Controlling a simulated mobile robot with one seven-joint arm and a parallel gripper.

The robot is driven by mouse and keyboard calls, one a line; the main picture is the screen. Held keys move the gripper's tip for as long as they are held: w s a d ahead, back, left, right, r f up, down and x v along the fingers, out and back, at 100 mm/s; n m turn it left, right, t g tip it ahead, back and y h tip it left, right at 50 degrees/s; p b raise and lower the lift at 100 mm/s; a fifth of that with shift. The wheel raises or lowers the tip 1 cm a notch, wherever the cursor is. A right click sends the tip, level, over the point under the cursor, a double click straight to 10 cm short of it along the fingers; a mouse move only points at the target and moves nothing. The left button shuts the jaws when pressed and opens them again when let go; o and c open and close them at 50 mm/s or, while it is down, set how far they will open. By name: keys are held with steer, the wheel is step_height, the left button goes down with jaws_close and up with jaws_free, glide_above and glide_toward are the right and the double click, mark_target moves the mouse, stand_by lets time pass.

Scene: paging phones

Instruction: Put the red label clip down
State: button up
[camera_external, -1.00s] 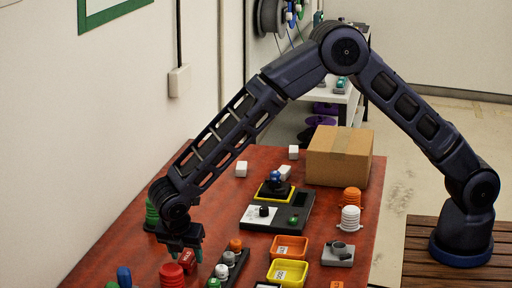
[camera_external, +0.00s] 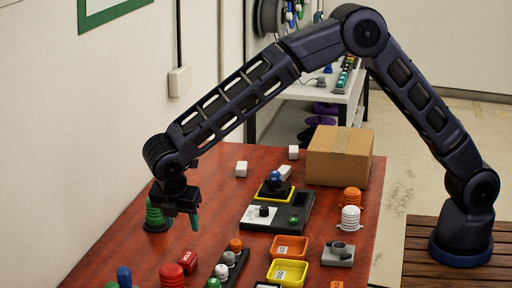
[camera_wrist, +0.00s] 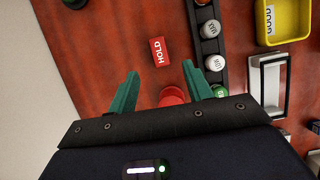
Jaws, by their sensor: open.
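The red label clip (camera_external: 187,257) lies on the red-brown table, left of the row of buttons in the external view. In the wrist view the clip (camera_wrist: 159,50) shows its white word "HOLD" and lies beyond the fingertips, apart from them. My gripper (camera_external: 187,222) hangs above the table, higher than the clip. In the wrist view my gripper (camera_wrist: 160,80) has its two green fingers spread with nothing between the tips.
A red stacked piece (camera_external: 172,274) stands just in front of the clip. A dark strip of round buttons (camera_external: 228,264) lies to its right, then an orange tray (camera_external: 291,246) and a yellow tray (camera_external: 287,272). A green ribbed piece (camera_external: 155,216) stands behind, near my gripper.

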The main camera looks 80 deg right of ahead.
steer(key=s+d+r+m+t+y, duration=0.15)
steer(key=s+d+r+m, duration=0.65)
steer(key=s+d+r, duration=1.2)
steer(key=s+d+m+t+y, duration=0.1)
steer(key=s+d+m, duration=0.1)
steer(key=s, duration=0.7)
steer(key=s+d+m+t+y, duration=0.1)
steer(key=s+d+m, duration=0.2)
steer(key=s, duration=0.5)
steer(key=s+d+m+t+y, duration=0.1)
steer(key=s+d+m, duration=0.2)
steer(key=s, duration=0.6)
steer(key=shift+s+r+m, duration=0.35)
steer(key=shift+r+m, duration=0.1)
steer(key=shift+m, duration=0.35)
